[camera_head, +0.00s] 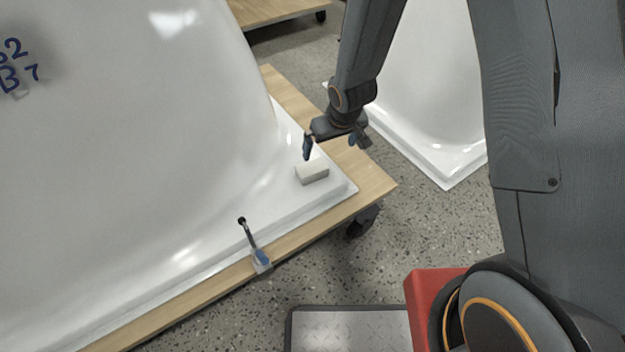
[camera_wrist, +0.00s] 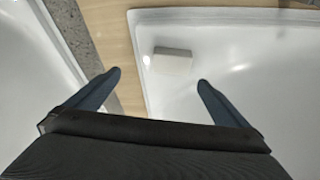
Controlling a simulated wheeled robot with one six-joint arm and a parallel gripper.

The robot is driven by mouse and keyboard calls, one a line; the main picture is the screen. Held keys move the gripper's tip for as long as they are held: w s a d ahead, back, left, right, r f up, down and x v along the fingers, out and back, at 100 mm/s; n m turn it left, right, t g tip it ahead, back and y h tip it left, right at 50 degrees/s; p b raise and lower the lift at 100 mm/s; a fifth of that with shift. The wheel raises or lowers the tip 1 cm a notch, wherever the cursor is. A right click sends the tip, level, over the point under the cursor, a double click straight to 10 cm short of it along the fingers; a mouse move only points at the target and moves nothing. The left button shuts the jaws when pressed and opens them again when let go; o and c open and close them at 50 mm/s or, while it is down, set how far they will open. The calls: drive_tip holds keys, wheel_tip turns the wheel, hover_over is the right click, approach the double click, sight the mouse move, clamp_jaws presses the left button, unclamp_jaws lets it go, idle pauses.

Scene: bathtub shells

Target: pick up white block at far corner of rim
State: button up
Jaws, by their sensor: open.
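The white block (camera_head: 312,172) lies on the flat rim corner of the white bathtub shell (camera_head: 150,120) in the head view. It also shows in the wrist view (camera_wrist: 173,61), near the rim corner, beyond the fingertips and between them, closer to the right finger. My gripper (camera_head: 333,146) is open and empty, above the block and slightly to its right in the head view. In the wrist view my gripper (camera_wrist: 159,80) has its two fingers wide apart. No finger touches the block as far as I can see.
The shell rests on a wooden trolley board (camera_head: 374,183) with a black caster (camera_head: 362,221). A clamp-like metal fitting (camera_head: 255,247) with a blue part stands on the front edge. A second white shell (camera_head: 430,110) stands at right. Speckled floor (camera_head: 330,270) lies between.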

drive_tip(key=b, duration=0.3)
hover_over(312, 167)
drive_tip(key=s+d, duration=0.2)
drive_tip(key=shift+n+y, duration=0.3)
drive_tip(key=shift+n, duration=0.1)
drive_tip(key=f, duration=0.7)
drive_tip(key=shift+s+a+f, duration=0.1)
drive_tip(key=shift+a+f, duration=0.1)
drive_tip(key=shift+f, duration=0.2)
drive_tip(key=shift+b+x, duration=1.8)
drive_tip(key=shift+x, duration=2)
drive_tip(key=shift+s+a+r, duration=0.1)
drive_tip(key=c, duration=1.1)
